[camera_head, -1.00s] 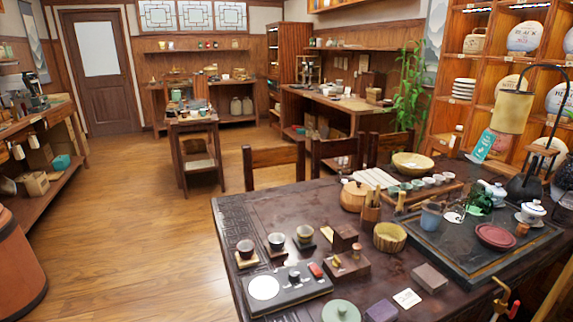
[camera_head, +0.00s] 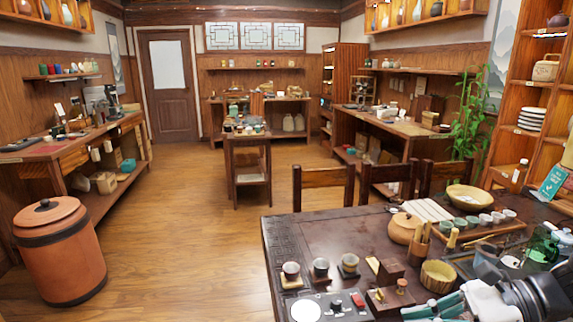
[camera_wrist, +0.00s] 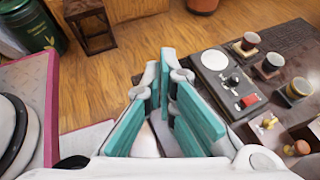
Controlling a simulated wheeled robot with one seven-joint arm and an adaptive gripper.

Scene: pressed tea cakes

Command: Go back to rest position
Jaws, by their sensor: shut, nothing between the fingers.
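My gripper (camera_head: 428,310) shows at the bottom right of the head view, with teal finger pads and a white and black wrist behind them. It is over the dark carved tea table (camera_head: 285,240), near the tea things. In the wrist view my gripper (camera_wrist: 168,80) points away from the camera, its teal fingers close together and nothing held. A black and white tray panel (camera_wrist: 222,75) with knobs and a red block lies beyond the fingers to the right. The gripper's exact height above the table is hard to tell.
Three small cups on stands, including a dark cup (camera_head: 320,267), stand on the table. A wooden bowl (camera_head: 467,197) and chairs (camera_head: 322,185) are behind. A terracotta barrel (camera_head: 60,255) stands at left. The wooden floor (camera_head: 190,235) between is clear.

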